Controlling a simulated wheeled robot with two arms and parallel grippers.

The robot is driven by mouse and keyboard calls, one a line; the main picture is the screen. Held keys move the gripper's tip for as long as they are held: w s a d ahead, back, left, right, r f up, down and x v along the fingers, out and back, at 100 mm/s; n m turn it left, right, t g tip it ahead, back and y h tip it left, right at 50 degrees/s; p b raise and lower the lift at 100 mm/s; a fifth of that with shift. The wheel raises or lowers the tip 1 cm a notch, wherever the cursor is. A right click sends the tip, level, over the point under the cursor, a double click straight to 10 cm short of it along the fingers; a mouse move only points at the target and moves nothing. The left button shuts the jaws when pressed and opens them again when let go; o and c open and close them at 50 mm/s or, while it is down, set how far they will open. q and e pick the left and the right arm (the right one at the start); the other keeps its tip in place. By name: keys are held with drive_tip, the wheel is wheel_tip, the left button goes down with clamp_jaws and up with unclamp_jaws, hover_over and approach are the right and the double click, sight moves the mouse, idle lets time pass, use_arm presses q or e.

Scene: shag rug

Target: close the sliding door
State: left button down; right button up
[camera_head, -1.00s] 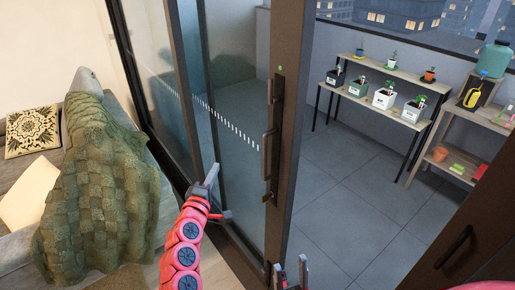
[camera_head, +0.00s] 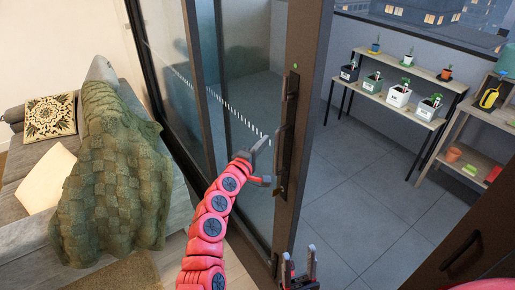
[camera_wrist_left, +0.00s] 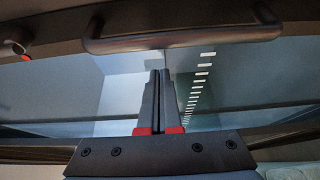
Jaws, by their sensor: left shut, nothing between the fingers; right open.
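The sliding door (camera_head: 307,130) is a dark-framed glass panel, with an open doorway to its right. Its dark vertical handle (camera_head: 280,140) is on the door's edge frame; in the left wrist view the handle bar (camera_wrist_left: 180,40) crosses the top. My left gripper (camera_head: 263,146) is shut and empty, just left of the handle. In the left wrist view its fingertips (camera_wrist_left: 159,72) point at the handle bar, with a small gap in the picture; contact cannot be told. My right gripper (camera_head: 300,264) is open and empty at the bottom, in front of the doorway.
A dark frame with another handle (camera_head: 461,250) stands at lower right. Beyond the doorway are tiled floor and a shelf (camera_head: 425,72) with potted plants. A sofa (camera_head: 18,205) with a green blanket (camera_head: 110,185) is at left. The doorway floor (camera_head: 370,200) is clear.

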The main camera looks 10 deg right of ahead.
use_arm(q)
drive_tip(key=s+p, duration=0.1)
drive_tip(key=s+d+p, duration=0.1)
drive_tip(key=s, duration=0.1)
drive_tip(key=shift+d+p, duration=0.15)
drive_tip(key=shift+p, duration=0.15)
idle(0.5)
